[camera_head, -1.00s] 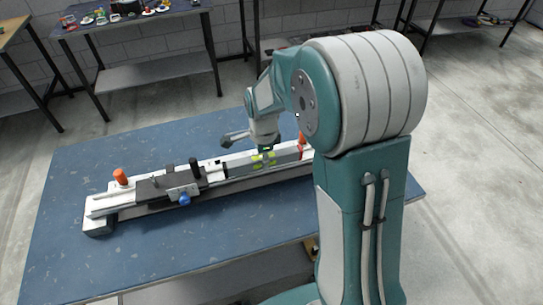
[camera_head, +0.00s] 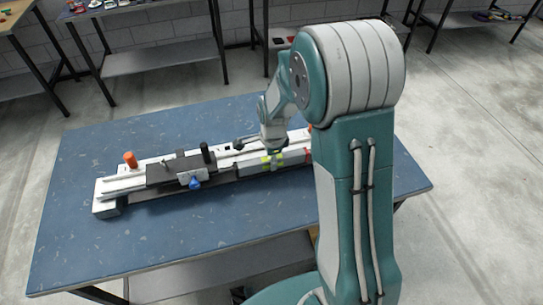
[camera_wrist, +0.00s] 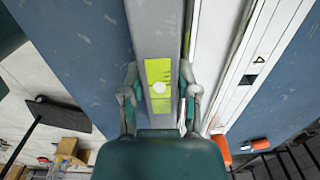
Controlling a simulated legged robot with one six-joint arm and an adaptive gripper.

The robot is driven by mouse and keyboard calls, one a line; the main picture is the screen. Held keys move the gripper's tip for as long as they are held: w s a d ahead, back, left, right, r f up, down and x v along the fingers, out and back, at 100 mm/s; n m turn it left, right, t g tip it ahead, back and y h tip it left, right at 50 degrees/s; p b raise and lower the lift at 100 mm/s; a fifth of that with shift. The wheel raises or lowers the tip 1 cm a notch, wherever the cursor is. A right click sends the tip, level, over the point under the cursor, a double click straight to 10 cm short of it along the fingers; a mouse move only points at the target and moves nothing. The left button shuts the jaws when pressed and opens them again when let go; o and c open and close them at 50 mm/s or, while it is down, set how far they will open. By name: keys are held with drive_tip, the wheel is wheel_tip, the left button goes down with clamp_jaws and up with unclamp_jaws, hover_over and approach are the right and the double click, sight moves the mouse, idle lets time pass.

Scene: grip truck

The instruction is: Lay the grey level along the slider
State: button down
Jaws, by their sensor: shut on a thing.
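The grey level (camera_head: 294,158) is a straight grey bar with yellow-green patches, also seen in the wrist view (camera_wrist: 155,25). My gripper (camera_wrist: 158,95) is shut on it, one finger on each side of a yellow-green patch. The slider (camera_head: 130,181) is a long white rail on the blue table, with a dark carriage, a blue knob and orange end knobs. In the wrist view its white rail (camera_wrist: 235,50) runs beside the level, roughly parallel, with a narrow gap. Whether the level touches the table or rail is unclear. My arm hides the slider's right end in the head view.
The blue table (camera_head: 215,220) is clear in front of the slider and behind it. Benches with small items (camera_head: 150,62) stand by the back wall.

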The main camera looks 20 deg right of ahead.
drive_tip(key=shift+d+f, duration=0.1)
drive_tip(key=shift+d, duration=0.5)
drive_tip(key=shift+c, duration=1.3)
unclamp_jaws()
drive_tip(key=shift+a, duration=0.4)
drive_tip(key=shift+d+r, duration=0.2)
drive_tip(key=shift+r, duration=0.25)
wheel_tip(320, 180, up, 10)
drive_tip(key=shift+w+a+r, duration=0.1)
drive_tip(key=shift+a+r, duration=0.05)
drive_tip(key=shift+r, duration=0.35)
